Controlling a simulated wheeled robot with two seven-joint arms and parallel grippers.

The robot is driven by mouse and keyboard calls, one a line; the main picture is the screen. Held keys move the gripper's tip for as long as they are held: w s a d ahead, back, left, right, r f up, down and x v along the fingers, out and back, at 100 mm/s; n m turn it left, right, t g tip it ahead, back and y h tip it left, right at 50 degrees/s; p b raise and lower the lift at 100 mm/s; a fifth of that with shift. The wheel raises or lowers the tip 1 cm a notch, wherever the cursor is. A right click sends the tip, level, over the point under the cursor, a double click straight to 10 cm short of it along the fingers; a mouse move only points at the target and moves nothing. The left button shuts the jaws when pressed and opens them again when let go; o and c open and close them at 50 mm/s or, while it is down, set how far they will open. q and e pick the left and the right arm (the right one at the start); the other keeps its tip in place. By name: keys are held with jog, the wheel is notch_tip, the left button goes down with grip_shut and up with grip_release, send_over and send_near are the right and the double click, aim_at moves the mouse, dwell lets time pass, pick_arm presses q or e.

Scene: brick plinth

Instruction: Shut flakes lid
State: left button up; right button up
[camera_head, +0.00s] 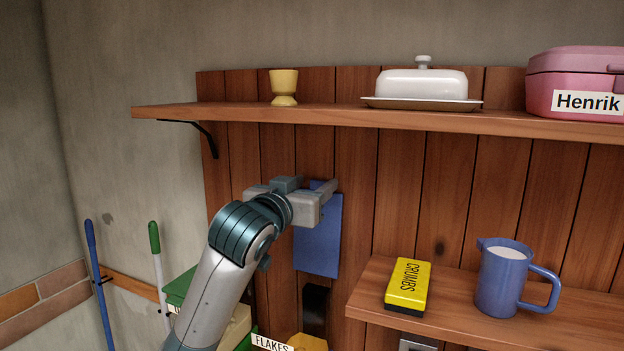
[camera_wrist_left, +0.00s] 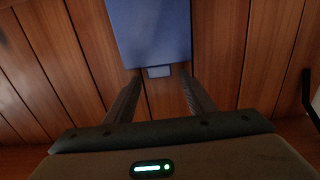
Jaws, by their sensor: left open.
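A white FLAKES label (camera_head: 271,343) shows at the bottom edge of the head view; the container under it is mostly cut off. A flat blue panel (camera_head: 318,240) stands upright against the plank wall above that area. I cannot tell whether it is the flakes lid. My left gripper (camera_head: 326,192) is open at the panel's top edge. In the left wrist view, the blue panel (camera_wrist_left: 150,30) has a small tab (camera_wrist_left: 159,71) between the fingertips, with a gap on each side. My right gripper is not in view.
The upper shelf (camera_head: 330,117) holds a yellow egg cup, a white butter dish and a pink Henrik box. The lower right shelf (camera_head: 450,325) holds a yellow CRUMBS box (camera_head: 408,286) and a blue jug (camera_head: 503,280). Blue and green handles stand at left.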

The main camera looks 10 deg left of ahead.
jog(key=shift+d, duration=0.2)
pick_arm(q)
grip_shut()
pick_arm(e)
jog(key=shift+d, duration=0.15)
pick_arm(q)
jog(key=shift+s+b, duration=0.1)
jog(key=shift+b, duration=0.25)
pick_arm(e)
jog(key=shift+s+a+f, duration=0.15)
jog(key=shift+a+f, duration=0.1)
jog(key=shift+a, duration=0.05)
